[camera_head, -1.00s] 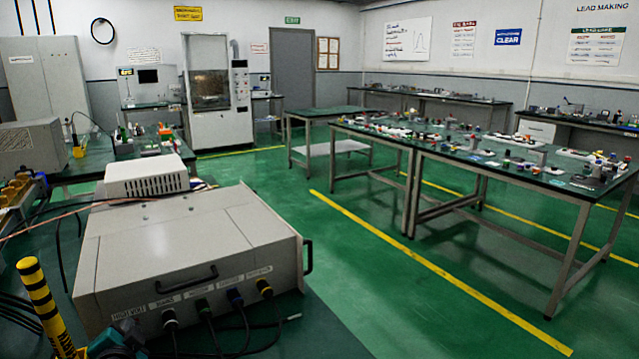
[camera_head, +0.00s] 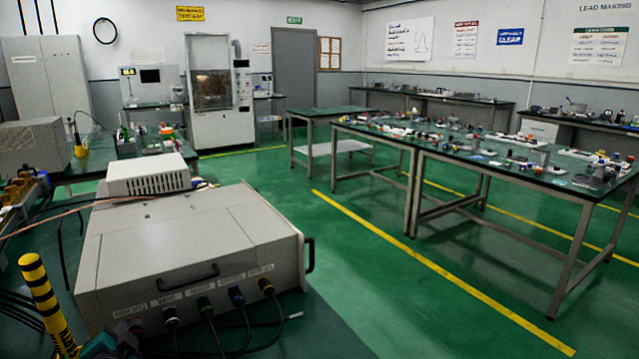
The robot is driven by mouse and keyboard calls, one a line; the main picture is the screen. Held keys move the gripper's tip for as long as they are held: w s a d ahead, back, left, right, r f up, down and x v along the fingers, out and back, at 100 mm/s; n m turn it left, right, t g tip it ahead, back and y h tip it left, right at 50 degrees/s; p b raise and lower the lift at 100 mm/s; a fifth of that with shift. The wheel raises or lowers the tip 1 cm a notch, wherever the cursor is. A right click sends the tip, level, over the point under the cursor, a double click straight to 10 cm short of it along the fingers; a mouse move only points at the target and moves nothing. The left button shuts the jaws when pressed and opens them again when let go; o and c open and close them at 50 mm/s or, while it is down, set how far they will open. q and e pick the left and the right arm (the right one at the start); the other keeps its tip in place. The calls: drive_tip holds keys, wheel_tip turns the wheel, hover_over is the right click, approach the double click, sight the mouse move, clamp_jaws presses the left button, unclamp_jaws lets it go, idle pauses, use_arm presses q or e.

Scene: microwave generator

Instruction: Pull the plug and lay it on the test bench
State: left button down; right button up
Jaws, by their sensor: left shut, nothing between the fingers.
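The large light-grey generator box (camera_head: 185,240) stands on the dark green test bench (camera_head: 330,325) at the lower left. Its front has a row of labelled sockets with cabled plugs. The socket under the leftmost label is partly hidden by my left gripper (camera_head: 127,334), which shows only in part, teal and dark, at the bottom edge. It is shut and empty, left of the grey plug. My right gripper is out of view.
A yellow-and-black striped post (camera_head: 44,300) stands at the lower left. Dark cables (camera_head: 20,312) run beside it, and others hang before the box. Tables with small parts (camera_head: 480,150) stand across the green floor.

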use_arm(q)
drive_tip(key=shift+s+f, duration=0.1)
drive_tip(key=shift+f, duration=0.05)
drive_tip(key=shift+s+a+r+p, duration=0.1)
drive_tip(key=shift+a+r+p, duration=0.1)
drive_tip(key=shift+p, duration=0.2)
drive_tip(key=shift+s, duration=0.1)
drive_tip(key=shift+d+f+p+v, duration=0.1)
drive_tip(key=shift+f+p+v, duration=0.05)
drive_tip(key=shift+v, duration=0.8)
drive_tip(key=shift+d+f+p+v, duration=0.15)
drive_tip(key=shift+p+v, duration=0.05)
drive_tip(key=shift+v, duration=0.75)
drive_tip(key=shift+d+f+p+v, duration=0.1)
drive_tip(key=shift+f+p+v, duration=0.05)
drive_tip(key=shift+v, duration=0.75)
